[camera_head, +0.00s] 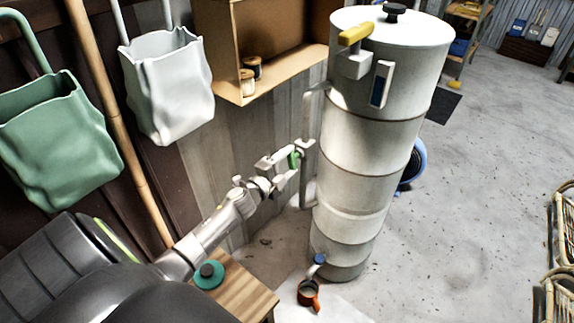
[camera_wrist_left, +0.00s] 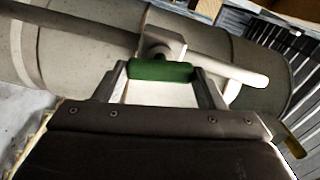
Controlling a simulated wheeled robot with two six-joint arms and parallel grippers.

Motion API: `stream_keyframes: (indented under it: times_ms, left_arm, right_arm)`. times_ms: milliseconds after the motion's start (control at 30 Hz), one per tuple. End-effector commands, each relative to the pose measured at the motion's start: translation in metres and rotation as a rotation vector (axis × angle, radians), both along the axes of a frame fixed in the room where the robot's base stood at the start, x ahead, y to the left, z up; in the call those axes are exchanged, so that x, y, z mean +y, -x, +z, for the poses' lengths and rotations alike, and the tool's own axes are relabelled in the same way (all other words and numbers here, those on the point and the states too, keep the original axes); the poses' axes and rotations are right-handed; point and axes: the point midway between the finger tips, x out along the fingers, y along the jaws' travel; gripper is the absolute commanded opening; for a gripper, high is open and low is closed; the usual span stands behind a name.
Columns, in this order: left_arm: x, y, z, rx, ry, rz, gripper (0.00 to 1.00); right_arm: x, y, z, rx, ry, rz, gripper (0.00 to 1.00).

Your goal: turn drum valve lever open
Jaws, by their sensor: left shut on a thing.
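The tall pale drum (camera_head: 368,140) stands upright right of centre, with a vertical pipe on its left side. A green lever (camera_head: 293,160) sits partway along this pipe (camera_head: 308,125). My left gripper (camera_head: 287,165) reaches in from the lower left and is shut on the green lever. In the left wrist view the green grip (camera_wrist_left: 160,71) lies crosswise between the two fingers, with the pipe (camera_wrist_left: 230,68) just behind. A yellow lever (camera_head: 356,34) is at the drum's top and a blue-handled tap (camera_head: 319,259) near its foot. My right gripper is not in view.
A mug (camera_head: 308,293) stands below the tap. A wooden stool (camera_head: 243,291) with a teal round item (camera_head: 209,275) is under my left arm. Green (camera_head: 60,140) and white (camera_head: 167,85) containers hang at left. A wooden shelf (camera_head: 290,68) is behind.

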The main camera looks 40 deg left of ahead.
Motion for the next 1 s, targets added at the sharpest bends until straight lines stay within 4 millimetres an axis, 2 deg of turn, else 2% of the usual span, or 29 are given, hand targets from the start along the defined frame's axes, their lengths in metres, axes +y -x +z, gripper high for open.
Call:
stream_keyframes:
  times_ms: [33,400,967,1000]
  left_arm:
    - [0.0024,-0.0025,0.0046,-0.008,-0.038,0.004,0.41]
    - [0.0021,-0.0028,0.0055,-0.022,-0.204,0.004,0.41]
    - [0.0017,-0.0030,0.0063,-0.026,-0.237,0.003,0.41]
    - [0.0017,-0.0030,0.0063,-0.026,-0.237,0.003,0.65]
  right_arm:
    - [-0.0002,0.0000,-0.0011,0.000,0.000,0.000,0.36]
    - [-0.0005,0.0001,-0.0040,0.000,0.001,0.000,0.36]
    - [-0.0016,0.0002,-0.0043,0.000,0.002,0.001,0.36]
    - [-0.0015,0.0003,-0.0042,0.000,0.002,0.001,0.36]
